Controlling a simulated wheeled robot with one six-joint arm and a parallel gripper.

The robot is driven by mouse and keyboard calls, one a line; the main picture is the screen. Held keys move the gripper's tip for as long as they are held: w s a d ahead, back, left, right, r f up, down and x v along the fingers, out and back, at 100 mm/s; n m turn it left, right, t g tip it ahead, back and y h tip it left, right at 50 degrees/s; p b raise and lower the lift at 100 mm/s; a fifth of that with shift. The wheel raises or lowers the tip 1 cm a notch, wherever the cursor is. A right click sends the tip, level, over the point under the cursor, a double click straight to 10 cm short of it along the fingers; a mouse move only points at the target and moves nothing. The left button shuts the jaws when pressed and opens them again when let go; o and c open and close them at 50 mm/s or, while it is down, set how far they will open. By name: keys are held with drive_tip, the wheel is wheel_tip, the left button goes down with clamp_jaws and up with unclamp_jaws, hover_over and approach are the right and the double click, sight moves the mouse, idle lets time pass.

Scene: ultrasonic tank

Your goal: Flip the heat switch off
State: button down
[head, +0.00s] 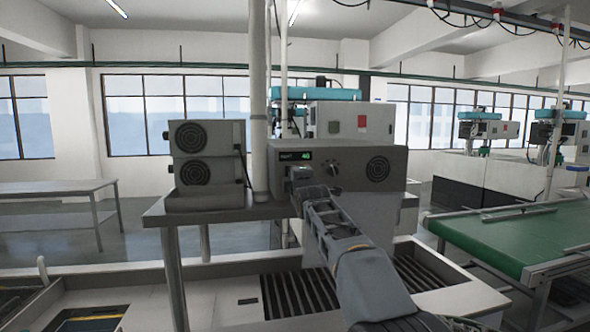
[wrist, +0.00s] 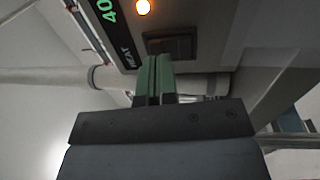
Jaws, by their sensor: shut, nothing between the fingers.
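The heat switch (wrist: 172,46) is a dark rocker in a dark frame, beside the HEAT label (wrist: 127,57) in the wrist view. An orange lamp (wrist: 143,7) next to it is lit. A green display (wrist: 103,10) reads 40. My gripper (wrist: 153,60) has its green fingers shut and empty, with the tips at the switch's lower edge in the picture. I cannot tell whether they touch it.
Fan units (head: 208,153) stand left of the control box on a grey shelf (head: 200,215). A tank with slatted openings (head: 300,293) lies below. A green conveyor (head: 520,235) is on the right.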

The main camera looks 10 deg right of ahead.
drive_tip(key=shift+w+r+p, duration=0.15)
drive_tip(key=shift+w+p, duration=0.15)
drive_tip(key=shift+w, duration=0.55)
drive_tip(key=shift+w+r+p, duration=0.15)
drive_tip(key=shift+r+p, duration=0.05)
drive_tip(key=shift+p, duration=0.1)
drive_tip(key=shift+f, duration=0.1)
drive_tip(key=shift+s+b, duration=0.2)
drive_tip(key=shift+b, duration=0.15)
drive_tip(key=s+r+b, duration=0.1)
drive_tip(key=s+b, duration=0.1)
drive_tip(key=s, duration=1.1)
drive_tip(key=shift+s+r, duration=0.35)
drive_tip(key=shift+r, duration=0.05)
